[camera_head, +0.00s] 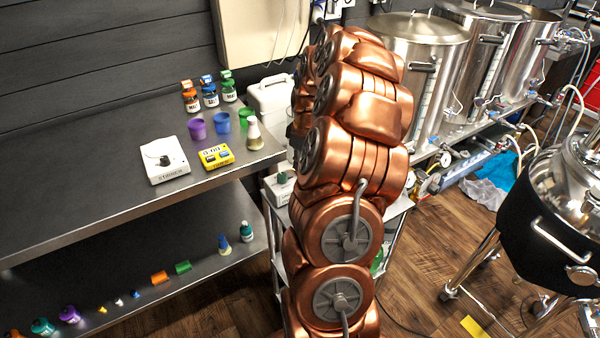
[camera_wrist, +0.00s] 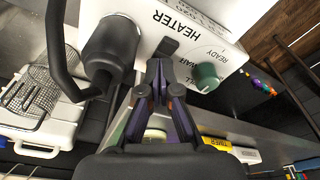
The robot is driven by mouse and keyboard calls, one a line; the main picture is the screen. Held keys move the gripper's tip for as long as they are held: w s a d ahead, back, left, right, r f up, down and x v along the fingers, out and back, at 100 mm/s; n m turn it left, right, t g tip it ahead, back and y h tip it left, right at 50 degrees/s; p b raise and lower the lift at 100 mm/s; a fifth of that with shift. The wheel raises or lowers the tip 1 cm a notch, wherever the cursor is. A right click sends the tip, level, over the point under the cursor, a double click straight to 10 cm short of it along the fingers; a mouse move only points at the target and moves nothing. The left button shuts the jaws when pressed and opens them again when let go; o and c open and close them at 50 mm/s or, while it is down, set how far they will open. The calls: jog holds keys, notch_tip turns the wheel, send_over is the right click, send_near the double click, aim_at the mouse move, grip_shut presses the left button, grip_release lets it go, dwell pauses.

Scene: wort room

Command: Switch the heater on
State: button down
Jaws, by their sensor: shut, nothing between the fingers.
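The heater (camera_wrist: 205,30) is a white box with "HEATER" printed on it, seen in the wrist view. It carries a small black switch (camera_wrist: 167,46), a green knob (camera_wrist: 207,78) and a thick black cable fitting (camera_wrist: 112,45). My gripper (camera_wrist: 158,66) is shut and empty. Its tips point at the heater's face just beside the switch; I cannot tell whether they touch it. Which way the switch is tipped is not clear. In the head view a white box with a green knob (camera_head: 281,190), probably the heater, shows partly behind my arm; my gripper is hidden there.
A steel bench (camera_head: 90,165) at left bears a stirrer (camera_head: 166,160), a yellow timer (camera_head: 216,157), cups and bottles. Steel kettles (camera_head: 415,45) stand at the back right and a black-jacketed vessel (camera_head: 545,220) at right. A wire basket (camera_wrist: 30,95) lies left of the heater.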

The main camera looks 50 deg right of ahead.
aim_at(297, 172)
jog(key=shift+r, duration=3.05)
jog(key=shift+w+a+r, duration=0.1)
jog(key=shift+a, duration=0.25)
jog(key=s+a+r+g, duration=0.1)
jog(key=s+a+r, duration=0.2)
jog(key=a, duration=1)
jog(key=s+a+r+g, duration=0.1)
jog(key=s+a+r, duration=0.15)
jog(key=a, duration=0.95)
jog(key=s+a+f+m, duration=0.1)
jog(key=s+a, duration=0.4)
jog(key=s, duration=0.4)
jog(key=s+a+f+m+g, duration=0.1)
jog(key=s+a, duration=0.5)
jog(key=s, duration=0.4)
jog(key=shift+g+p, duration=0.3)
